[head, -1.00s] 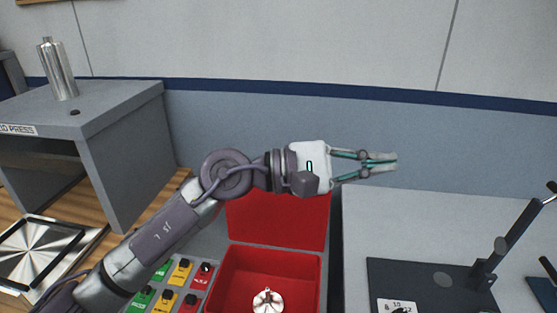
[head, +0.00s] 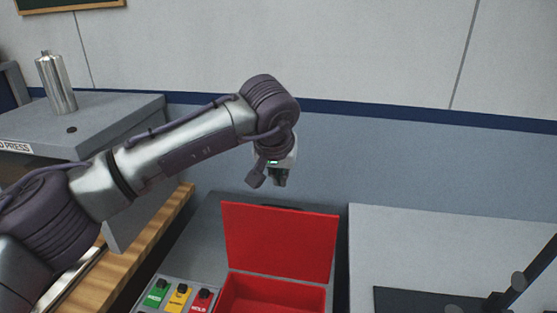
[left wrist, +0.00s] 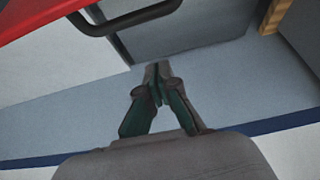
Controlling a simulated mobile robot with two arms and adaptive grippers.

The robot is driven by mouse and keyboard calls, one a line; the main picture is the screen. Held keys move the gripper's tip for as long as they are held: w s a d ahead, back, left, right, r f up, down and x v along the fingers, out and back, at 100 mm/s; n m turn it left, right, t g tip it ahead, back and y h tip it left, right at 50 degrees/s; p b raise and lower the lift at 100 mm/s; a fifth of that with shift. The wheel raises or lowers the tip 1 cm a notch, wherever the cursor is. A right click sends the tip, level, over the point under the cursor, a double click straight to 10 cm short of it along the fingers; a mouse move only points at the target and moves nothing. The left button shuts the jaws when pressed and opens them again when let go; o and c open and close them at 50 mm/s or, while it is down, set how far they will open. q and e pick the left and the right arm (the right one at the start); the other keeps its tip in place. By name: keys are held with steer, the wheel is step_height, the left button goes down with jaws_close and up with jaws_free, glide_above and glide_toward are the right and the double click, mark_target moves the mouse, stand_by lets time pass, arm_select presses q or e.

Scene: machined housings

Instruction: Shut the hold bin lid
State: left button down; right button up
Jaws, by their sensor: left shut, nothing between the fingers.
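The red hold bin (head: 272,293) stands at the bottom middle of the head view. Its red lid (head: 280,243) is open and stands up at the back of the bin. My left gripper (head: 280,182) is behind and above the lid's upper edge, pointing down, shut and empty. In the left wrist view the closed fingers (left wrist: 157,72) show in the middle, and the red lid edge (left wrist: 40,16) with a dark handle (left wrist: 125,22) is at the top left, apart from the fingers. My right gripper is not in view.
Green, yellow and red labelled switches (head: 180,297) sit left of the bin. A grey press (head: 120,120) with a metal cylinder (head: 56,83) stands at the left. A pale table (head: 450,245) with a dark fixture (head: 430,300) is at the right. The wall is behind.

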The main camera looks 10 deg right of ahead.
arm_select(q)
steer(key=s+f+p, duration=0.1)
steer(key=s+a+f+p, duration=0.1)
steer(key=f, duration=0.1)
steer(key=shift+s+f, duration=0.1)
steer(key=shift+s, duration=0.1)
steer(key=shift+d, duration=0.1)
stand_by(0.3)
